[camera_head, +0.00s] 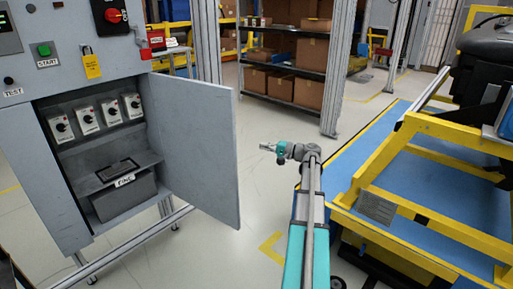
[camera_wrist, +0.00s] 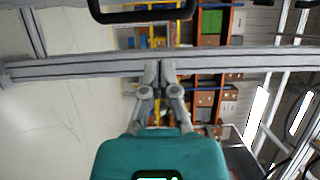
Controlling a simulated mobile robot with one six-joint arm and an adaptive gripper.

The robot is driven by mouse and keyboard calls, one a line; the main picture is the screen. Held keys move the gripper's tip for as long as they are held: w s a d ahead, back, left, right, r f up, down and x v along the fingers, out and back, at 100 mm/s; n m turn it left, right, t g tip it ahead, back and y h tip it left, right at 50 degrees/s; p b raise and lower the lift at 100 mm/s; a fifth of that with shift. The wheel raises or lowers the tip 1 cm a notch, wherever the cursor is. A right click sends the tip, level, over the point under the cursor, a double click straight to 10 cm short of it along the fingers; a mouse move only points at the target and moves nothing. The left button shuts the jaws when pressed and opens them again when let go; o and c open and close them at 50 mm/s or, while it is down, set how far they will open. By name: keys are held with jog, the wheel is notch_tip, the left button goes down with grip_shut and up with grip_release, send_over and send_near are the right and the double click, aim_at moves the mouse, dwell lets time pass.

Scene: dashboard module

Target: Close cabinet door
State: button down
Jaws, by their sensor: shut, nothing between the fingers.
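The cabinet door (camera_head: 188,150) is a grey panel in the head view. It is hinged on the right side of the cabinet opening and stands wide open, swung out to the right. The grey cabinet (camera_head: 52,165) shows its inside, with several dial switches (camera_head: 100,113) and a dark bin (camera_head: 124,193). My gripper (camera_head: 264,147) is to the right of the door's free edge, apart from it and empty. In the wrist view my gripper (camera_wrist: 160,66) has its fingertips together. The door is not clearly identifiable in the wrist view.
A yellow frame (camera_head: 440,215) on a blue mat (camera_head: 385,130) stands to the right of my arm. Shelves with cardboard boxes (camera_head: 310,52) stand at the back. A metal post (camera_head: 338,70) is before the shelves. Clear floor (camera_head: 265,190) lies between door and arm.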

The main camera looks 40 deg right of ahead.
aim_at(236, 147)
jog(key=w+a, duration=0.7)
jog(key=a, duration=0.1)
jog(key=shift+w+a, duration=0.15)
jog(key=shift+w, duration=0.05)
jog(key=shift+a, duration=0.1)
dwell(0.6)
